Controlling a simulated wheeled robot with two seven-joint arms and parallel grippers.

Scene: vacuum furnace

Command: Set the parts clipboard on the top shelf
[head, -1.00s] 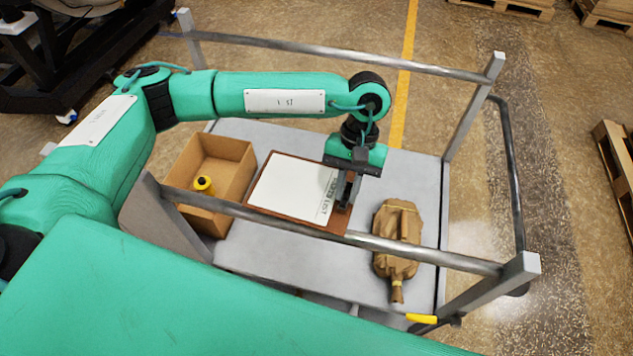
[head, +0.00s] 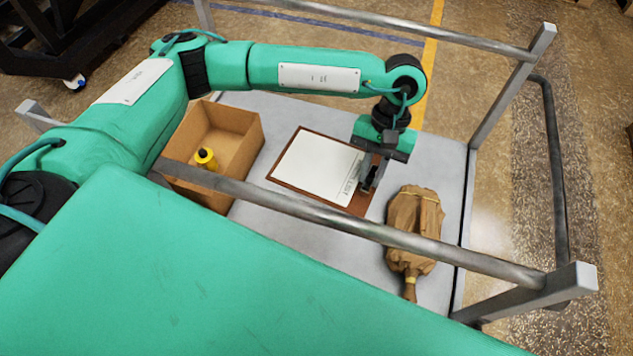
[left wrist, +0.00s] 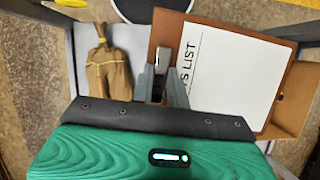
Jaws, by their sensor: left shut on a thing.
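The parts clipboard (head: 319,171) is a brown board with a white sheet, seen flat from above over the grey top shelf (head: 272,115) of a cart. My left gripper (head: 368,182) is shut on the clipboard at its right end, by the metal clip. In the left wrist view the fingers (left wrist: 166,85) close at the clip beside the sheet (left wrist: 232,75), which reads "LIST". Whether the board touches the shelf or hangs just above it, I cannot tell. My right gripper is out of view.
An open cardboard box (head: 238,148) holding a yellow object (head: 205,158) stands left of the clipboard. A brown wrapped bundle (head: 412,225) lies to its right. Metal rails (head: 330,215) run along the cart's near and far sides. Bare shelf shows around the clipboard.

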